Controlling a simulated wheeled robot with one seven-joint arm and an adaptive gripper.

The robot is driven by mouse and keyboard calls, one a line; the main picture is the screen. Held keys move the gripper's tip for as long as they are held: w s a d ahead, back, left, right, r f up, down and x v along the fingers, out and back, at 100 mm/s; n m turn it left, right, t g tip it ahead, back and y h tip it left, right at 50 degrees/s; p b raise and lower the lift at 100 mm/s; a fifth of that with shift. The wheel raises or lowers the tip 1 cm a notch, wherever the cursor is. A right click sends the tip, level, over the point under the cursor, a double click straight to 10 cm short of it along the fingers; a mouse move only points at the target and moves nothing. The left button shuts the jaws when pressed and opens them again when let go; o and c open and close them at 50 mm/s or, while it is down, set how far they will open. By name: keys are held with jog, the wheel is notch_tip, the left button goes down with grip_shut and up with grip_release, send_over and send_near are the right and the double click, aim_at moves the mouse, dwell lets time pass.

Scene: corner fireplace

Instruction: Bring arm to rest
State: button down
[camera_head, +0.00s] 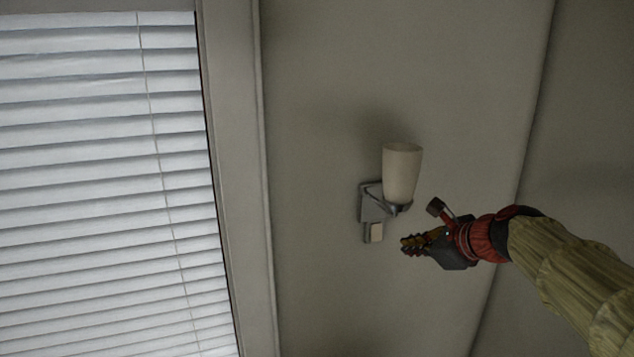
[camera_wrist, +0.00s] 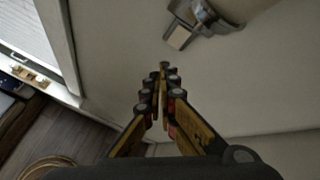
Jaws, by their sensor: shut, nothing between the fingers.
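My gripper (camera_head: 406,244) is at the end of my arm, which comes in from the lower right in the head view. Its fingers point left and are shut and empty. In the wrist view the fingers of my gripper (camera_wrist: 164,68) meet at the tips. A wall lamp with a cream cup-shaped shade (camera_head: 402,173) and a metal bracket (camera_head: 372,203) is on the wall just left of and above the fingers in the head view. Whether the gripper touches the lamp cannot be told; a gap shows in the picture. Part of the lamp (camera_wrist: 188,28) shows at the top of the wrist view.
A window with white blinds (camera_head: 100,180) and a pale frame (camera_head: 238,180) is on the left in the head view. The wall (camera_head: 320,290) between is bare. The wrist view shows a wooden floor (camera_wrist: 75,130) and a round rim (camera_wrist: 48,165) at the lower left.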

jog(key=s+a+f+n+g+h+b, duration=0.1)
jog(key=s+f+n+b, duration=0.7)
jog(key=f, duration=0.6)
jog(key=s+a+f+n+g+h+b, duration=0.1)
jog(key=s+f+n+g+b, duration=0.1)
jog(key=s+f+n+b, duration=0.7)
jog(key=s+a+f+n+g+h+b, duration=0.1)
jog(key=s+f+n+b, duration=0.7)
jog(key=s+f, duration=0.6)
notch_tip(320, 180, down, 6)
jog(key=b, duration=0.2)
jog(key=shift+s+r+g+h+b, duration=0.2)
jog(key=shift+g+h+b, duration=0.2)
